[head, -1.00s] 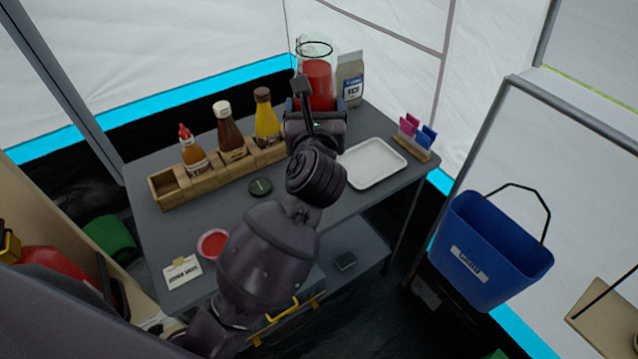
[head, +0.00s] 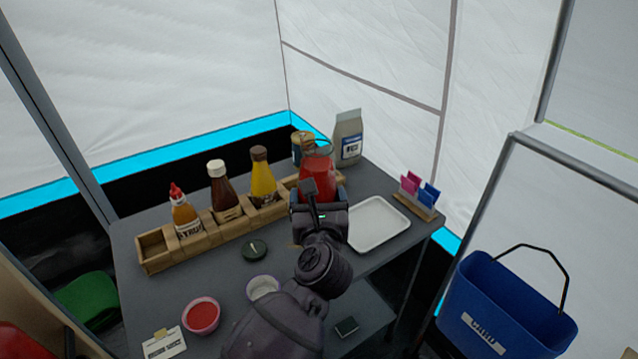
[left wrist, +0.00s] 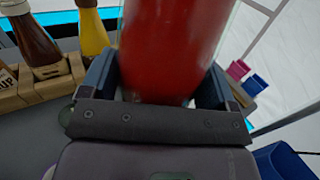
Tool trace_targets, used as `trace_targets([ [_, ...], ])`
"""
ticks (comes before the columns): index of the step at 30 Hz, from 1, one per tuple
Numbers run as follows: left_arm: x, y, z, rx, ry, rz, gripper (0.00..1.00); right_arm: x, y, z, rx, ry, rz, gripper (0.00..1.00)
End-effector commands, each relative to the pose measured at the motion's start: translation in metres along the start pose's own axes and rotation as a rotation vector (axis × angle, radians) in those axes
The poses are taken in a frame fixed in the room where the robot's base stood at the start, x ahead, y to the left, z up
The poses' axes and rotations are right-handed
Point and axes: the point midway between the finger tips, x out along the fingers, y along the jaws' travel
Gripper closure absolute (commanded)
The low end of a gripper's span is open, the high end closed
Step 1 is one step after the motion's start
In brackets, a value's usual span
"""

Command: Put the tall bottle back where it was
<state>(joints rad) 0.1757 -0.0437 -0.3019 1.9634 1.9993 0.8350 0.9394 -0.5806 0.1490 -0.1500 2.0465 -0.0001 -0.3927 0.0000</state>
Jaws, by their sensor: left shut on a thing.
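The tall bottle (head: 317,176) is clear glass with red contents, and it looks upright. My left gripper (head: 319,198) is shut on it. In the left wrist view the bottle (left wrist: 170,50) fills the space between the two fingers; its base is hidden. A wooden rack (head: 205,240) holds an orange bottle with a red tip (head: 184,213), a brown sauce bottle (head: 223,190) and a yellow bottle (head: 262,178). The rack's leftmost compartment is empty. The tall bottle is near the rack's right end, which it and my gripper partly hide; I cannot tell whether it touches the rack.
A tin (head: 302,148) and a paper sack (head: 347,138) stand behind the bottle. A white tray (head: 378,223) is to its right, with a packet holder (head: 418,197) beyond. A dark lid (head: 254,250), a red sauce bowl (head: 201,316) and a pale bowl (head: 263,287) are in front.

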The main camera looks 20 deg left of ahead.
Motion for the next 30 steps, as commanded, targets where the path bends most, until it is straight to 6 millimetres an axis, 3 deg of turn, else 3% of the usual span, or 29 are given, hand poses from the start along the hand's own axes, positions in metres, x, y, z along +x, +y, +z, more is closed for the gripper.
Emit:
trace_targets([
  [6, 0.001, 0.0, -0.034, 0.003, -0.003, -0.001, 0.82, 0.007, -0.002, 0.006, -0.002, -0.007, -0.004, 0.13],
  [17, 0.0, 0.0, -0.051, -0.001, -0.006, -0.002, 0.82, 0.012, -0.004, 0.001, -0.004, 0.001, -0.008, 0.13],
  [24, 0.001, 0.0, -0.083, 0.003, -0.002, -0.002, 0.82, 0.014, -0.005, 0.017, -0.003, -0.025, -0.01, 0.13],
  [30, 0.001, 0.0, -0.102, 0.001, -0.004, -0.001, 0.82, 0.015, -0.006, 0.018, -0.004, -0.025, -0.012, 0.13],
])
